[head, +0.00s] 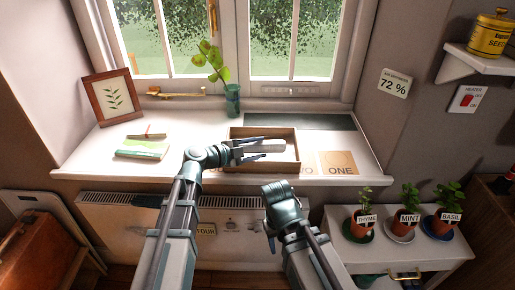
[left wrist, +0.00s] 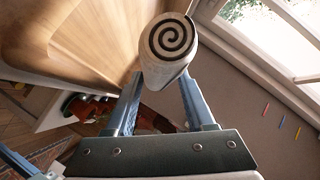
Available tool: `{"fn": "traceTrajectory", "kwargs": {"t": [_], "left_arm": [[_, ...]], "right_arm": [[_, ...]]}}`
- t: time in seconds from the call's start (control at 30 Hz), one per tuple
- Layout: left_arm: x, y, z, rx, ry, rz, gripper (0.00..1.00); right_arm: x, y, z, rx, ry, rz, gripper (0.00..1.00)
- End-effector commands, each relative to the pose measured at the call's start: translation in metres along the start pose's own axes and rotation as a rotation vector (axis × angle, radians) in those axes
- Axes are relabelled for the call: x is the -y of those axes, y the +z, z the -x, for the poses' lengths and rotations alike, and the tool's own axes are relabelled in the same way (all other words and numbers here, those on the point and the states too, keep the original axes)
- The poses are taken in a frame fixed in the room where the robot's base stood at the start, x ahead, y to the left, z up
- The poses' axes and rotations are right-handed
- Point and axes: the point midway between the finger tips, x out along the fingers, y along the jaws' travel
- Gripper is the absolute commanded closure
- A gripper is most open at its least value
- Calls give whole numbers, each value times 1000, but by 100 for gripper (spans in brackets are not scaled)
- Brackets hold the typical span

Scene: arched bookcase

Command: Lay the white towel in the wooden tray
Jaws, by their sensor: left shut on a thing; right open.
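The white towel (head: 268,146) is rolled up, and its spiral end faces the camera in the left wrist view (left wrist: 170,45). My left gripper (head: 262,148) is shut on it, with one finger on each side. The wooden tray (head: 290,132) lies on the windowsill, and the towel is over its inside in the head view. In the left wrist view the tray (left wrist: 85,35) fills the upper left, beside the towel. Whether the towel touches the tray floor I cannot tell. My right gripper (head: 272,243) is open and low in front of the sill, clear of the tray.
A plant in a blue-green vase (head: 232,100) stands behind the tray. Books (head: 142,150) and a framed leaf picture (head: 112,97) are on the left of the sill. A card marked ONE (head: 338,162) lies right of the tray. Potted herbs (head: 404,225) stand lower right.

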Motion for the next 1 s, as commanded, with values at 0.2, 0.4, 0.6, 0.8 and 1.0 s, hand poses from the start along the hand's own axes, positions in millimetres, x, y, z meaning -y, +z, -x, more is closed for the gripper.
{"fn": "traceTrajectory", "kwargs": {"t": [0.2, 0.4, 0.6, 0.8, 1.0], "left_arm": [[13, -9, 4, 0, 0, 0, 100], [25, -18, 8, 0, 0, 0, 100], [37, -26, 12, 0, 0, 0, 100], [49, -35, 16, 0, 0, 0, 100], [61, -43, 20, 0, 0, 0, 100]], "right_arm": [[-2, 1, 16, 0, 0, 0, 50], [-3, 2, 32, 0, 0, 0, 50], [-4, 3, 47, 0, 0, 0, 50], [-6, 4, 62, 0, 0, 0, 50], [-7, 4, 77, 0, 0, 0, 50]]}}
